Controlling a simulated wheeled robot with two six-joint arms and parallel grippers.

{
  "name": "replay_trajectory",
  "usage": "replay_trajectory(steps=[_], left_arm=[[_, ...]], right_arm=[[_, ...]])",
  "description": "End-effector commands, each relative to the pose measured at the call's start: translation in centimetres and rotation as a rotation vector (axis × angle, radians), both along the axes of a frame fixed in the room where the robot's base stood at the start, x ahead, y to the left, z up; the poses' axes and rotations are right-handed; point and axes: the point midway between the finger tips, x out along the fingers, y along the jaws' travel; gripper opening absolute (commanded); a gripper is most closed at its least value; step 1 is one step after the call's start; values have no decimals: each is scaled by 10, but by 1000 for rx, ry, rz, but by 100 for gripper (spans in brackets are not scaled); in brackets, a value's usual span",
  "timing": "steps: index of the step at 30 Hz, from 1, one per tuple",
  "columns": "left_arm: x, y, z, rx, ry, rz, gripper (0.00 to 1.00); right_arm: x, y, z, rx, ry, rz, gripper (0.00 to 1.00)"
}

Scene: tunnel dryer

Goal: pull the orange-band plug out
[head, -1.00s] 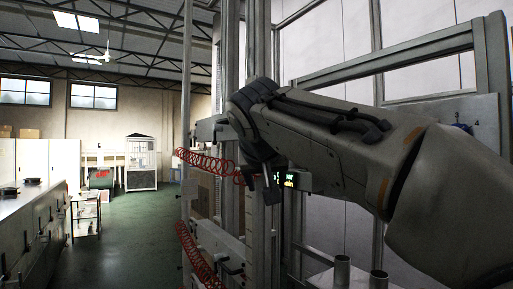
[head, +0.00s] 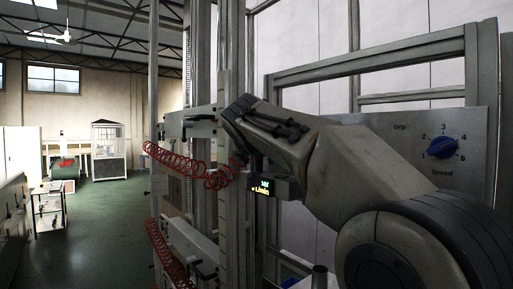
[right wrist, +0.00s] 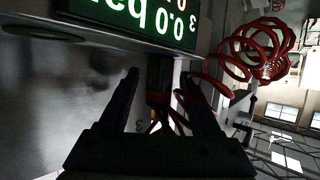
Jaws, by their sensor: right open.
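In the right wrist view, a dark plug with an orange band (right wrist: 158,98) sits just under a lit display box (right wrist: 135,18). My right gripper (right wrist: 160,76) is open, with one finger on each side of the plug. I see no clear contact between fingers and plug. A red coiled hose (right wrist: 222,75) runs close by on the right; its joint to the plug is partly hidden. In the head view my right arm reaches in from the right to the display box (head: 262,187); its fingers and the plug are not clear there. My left gripper is not in view.
A grey panel with a blue knob (head: 442,147) is at the right. Red coiled hoses (head: 187,164) hang from the metal frame (head: 224,60) left of the arm. A cart (head: 48,207) stands on the open green floor (head: 110,225) at the left.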

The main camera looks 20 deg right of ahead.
Motion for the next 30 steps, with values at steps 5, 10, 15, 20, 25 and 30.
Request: replay_trajectory(steps=[5,10,15,20,25,30], left_arm=[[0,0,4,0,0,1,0],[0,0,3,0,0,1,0],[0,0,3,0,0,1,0],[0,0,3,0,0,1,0],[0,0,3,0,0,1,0],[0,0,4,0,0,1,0]], right_arm=[[6,-4,-3,0,0,-1,64],[6,-6,-3,0,-1,-4,64],[6,-6,-3,1,-1,-3,22],[6,-6,-3,1,-1,-3,21],[6,-6,-3,1,-1,-3,0],[6,-6,-2,1,-1,-3,0]])
